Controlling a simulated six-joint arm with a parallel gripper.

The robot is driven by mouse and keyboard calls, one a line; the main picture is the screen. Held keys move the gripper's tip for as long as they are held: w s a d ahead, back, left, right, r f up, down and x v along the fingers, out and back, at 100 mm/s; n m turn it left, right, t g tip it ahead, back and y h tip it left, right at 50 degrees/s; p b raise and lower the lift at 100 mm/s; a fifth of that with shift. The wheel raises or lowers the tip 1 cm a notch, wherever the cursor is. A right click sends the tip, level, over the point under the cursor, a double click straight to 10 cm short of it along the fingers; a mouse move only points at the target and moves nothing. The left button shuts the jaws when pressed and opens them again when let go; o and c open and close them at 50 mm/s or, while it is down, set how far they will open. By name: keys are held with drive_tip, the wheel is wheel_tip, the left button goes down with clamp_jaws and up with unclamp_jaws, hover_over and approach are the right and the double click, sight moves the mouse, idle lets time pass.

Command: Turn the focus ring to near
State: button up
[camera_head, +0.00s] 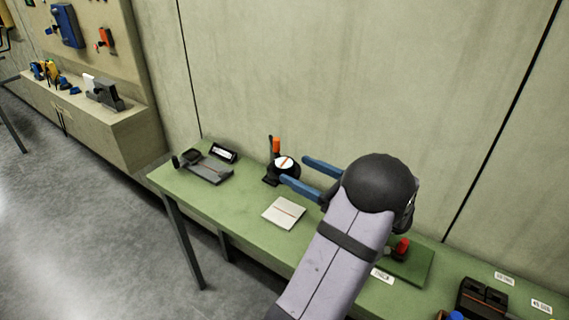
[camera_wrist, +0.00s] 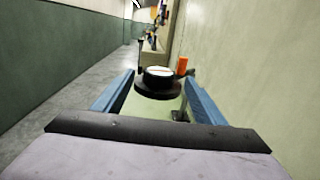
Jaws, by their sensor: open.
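A round black device with a white-topped ring (camera_head: 284,163) stands on the green bench; it looks like the focus ring. An orange upright piece (camera_head: 276,146) rises behind it. My gripper (camera_head: 294,169) is open, its two blue fingers pointing at the ring from the right, with their tips close to it. In the wrist view the ring (camera_wrist: 158,80) sits ahead, between the lines of the open fingers (camera_wrist: 159,76), and the orange piece (camera_wrist: 182,66) shows at its right. I cannot tell whether a finger touches it. Markings on the ring are too small to read.
The green bench (camera_head: 240,205) also bears a grey-and-black device (camera_head: 210,170) at left, a white card (camera_head: 284,213) in front of the ring, a green board with a red knob (camera_head: 402,247), and a black device (camera_head: 480,298) at right. The wall (camera_head: 330,80) stands close behind.

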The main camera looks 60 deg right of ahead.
sight(293, 168)
drive_tip(key=shift+w+d+p, duration=0.2)
drive_tip(key=shift+w+p, duration=0.45)
drive_tip(key=shift+w, duration=2.3)
drive_tip(key=c, duration=1.1)
